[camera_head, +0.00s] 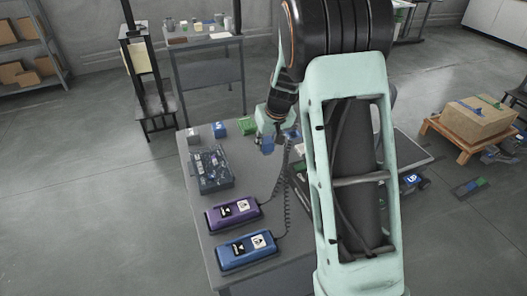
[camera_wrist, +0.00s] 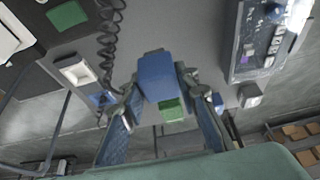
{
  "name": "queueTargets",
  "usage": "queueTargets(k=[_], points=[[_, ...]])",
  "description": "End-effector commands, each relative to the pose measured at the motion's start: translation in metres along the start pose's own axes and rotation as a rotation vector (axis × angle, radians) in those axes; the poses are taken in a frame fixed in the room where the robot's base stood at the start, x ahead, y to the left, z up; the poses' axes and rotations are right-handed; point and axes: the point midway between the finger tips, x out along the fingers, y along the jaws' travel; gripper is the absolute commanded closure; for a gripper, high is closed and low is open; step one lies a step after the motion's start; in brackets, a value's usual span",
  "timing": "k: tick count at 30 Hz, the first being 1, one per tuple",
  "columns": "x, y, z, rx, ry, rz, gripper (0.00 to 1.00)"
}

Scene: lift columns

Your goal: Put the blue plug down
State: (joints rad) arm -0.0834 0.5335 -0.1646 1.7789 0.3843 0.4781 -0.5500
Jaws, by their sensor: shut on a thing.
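The blue plug (camera_head: 267,146) is held in my gripper (camera_head: 267,138) above the far part of the grey table (camera_head: 197,169). In the wrist view, the plug (camera_wrist: 155,77) sits between the two fingers of my gripper (camera_wrist: 160,82), which are shut on it. A green block (camera_wrist: 172,109) shows just beyond the plug there. I cannot tell from these views how high the plug is above the table.
A blue block (camera_head: 219,129), a green block (camera_head: 247,126) and a grey block (camera_head: 193,136) stand along the table's far edge. A circuit box (camera_head: 212,170), a purple device (camera_head: 232,214) and a blue device (camera_head: 246,250) lie nearer. A coiled cord (camera_head: 286,190) runs beside them.

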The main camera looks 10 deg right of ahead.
Motion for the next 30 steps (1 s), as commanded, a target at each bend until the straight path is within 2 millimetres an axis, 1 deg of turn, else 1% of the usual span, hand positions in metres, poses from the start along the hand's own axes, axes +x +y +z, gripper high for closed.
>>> queueTargets(k=[1, 3, 6, 9, 17, 19, 21, 24, 30], points=[[0.011, 0.001, -0.001, 0.002, -0.005, -0.001, 0.93], [0.025, 0.002, -0.004, 0.001, -0.005, -0.001, 0.93], [0.041, 0.004, -0.010, 0.001, -0.004, -0.001, 0.93], [0.053, 0.005, -0.014, 0.001, -0.003, 0.000, 0.93], [0.067, 0.007, -0.018, 0.001, -0.001, 0.000, 0.93], [0.074, 0.007, -0.018, 0.001, -0.004, -0.001, 0.93], [0.085, 0.007, -0.012, 0.002, -0.006, -0.001, 0.93], [0.096, 0.007, -0.008, 0.002, -0.004, -0.001, 0.93], [0.097, 0.007, -0.008, 0.001, -0.001, 0.000, 0.93]])
